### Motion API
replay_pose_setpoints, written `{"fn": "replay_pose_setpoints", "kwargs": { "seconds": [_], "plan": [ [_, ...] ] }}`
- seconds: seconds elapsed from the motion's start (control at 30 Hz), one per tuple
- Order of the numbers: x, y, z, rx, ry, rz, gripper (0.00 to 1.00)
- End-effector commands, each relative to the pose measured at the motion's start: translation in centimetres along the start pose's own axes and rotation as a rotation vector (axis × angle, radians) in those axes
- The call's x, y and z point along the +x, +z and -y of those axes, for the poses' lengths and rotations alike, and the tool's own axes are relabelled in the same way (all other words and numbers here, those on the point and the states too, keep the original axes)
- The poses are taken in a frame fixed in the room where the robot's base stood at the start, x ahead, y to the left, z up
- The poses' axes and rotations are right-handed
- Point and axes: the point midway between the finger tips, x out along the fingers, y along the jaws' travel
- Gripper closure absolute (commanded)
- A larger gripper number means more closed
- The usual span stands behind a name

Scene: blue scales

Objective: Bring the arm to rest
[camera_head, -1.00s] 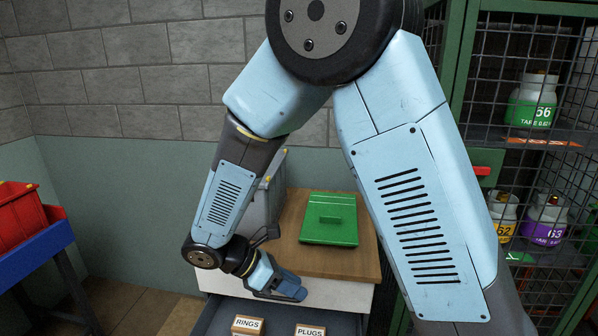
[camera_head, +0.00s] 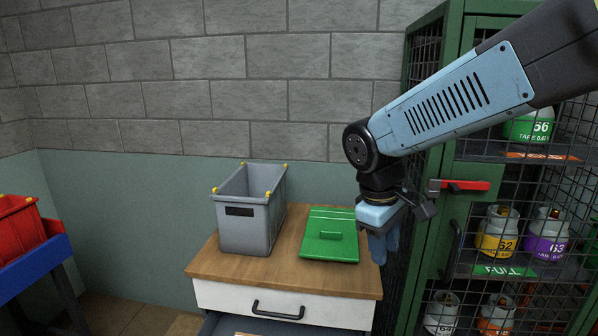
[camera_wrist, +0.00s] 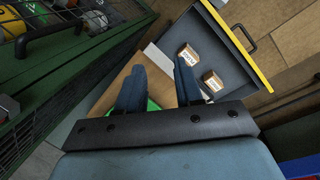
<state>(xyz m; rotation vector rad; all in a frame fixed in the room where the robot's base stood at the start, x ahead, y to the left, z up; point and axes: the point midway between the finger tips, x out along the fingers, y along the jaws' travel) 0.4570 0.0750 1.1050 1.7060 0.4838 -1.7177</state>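My arm reaches in from the upper right in the head view, with its wrist bent down. My gripper (camera_head: 383,245) hangs fingers down at the right edge of the wooden-topped cabinet (camera_head: 215,262), in front of the green cage locker. In the wrist view both dark blue fingers (camera_wrist: 160,85) stand apart with nothing held between them. The green lid (camera_head: 325,250) lies flat on the cabinet top, left of my gripper and apart from it in the head view.
A grey bin (camera_head: 243,228) stands on the cabinet's left. The drawer (camera_wrist: 222,45) below is open, with small labelled boxes (camera_wrist: 188,53) inside. The green locker (camera_head: 447,190) with its red handle (camera_head: 465,185) holds gas bottles close to my arm. A red bin (camera_head: 18,228) is far left.

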Motion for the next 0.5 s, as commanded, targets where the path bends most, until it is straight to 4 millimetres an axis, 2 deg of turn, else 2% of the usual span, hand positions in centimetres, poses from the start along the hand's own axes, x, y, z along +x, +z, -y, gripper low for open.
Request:
{"fn": "replay_pose_setpoints", "kwargs": {
  "seconds": [0.2, 0.5],
  "plan": [
    [-2.2, 3.8, -1.5, 0.270, -0.012, -0.154, 0.65],
    [-4.7, 8.3, -2.3, 0.612, -0.020, -0.361, 0.65]
  ]
}}
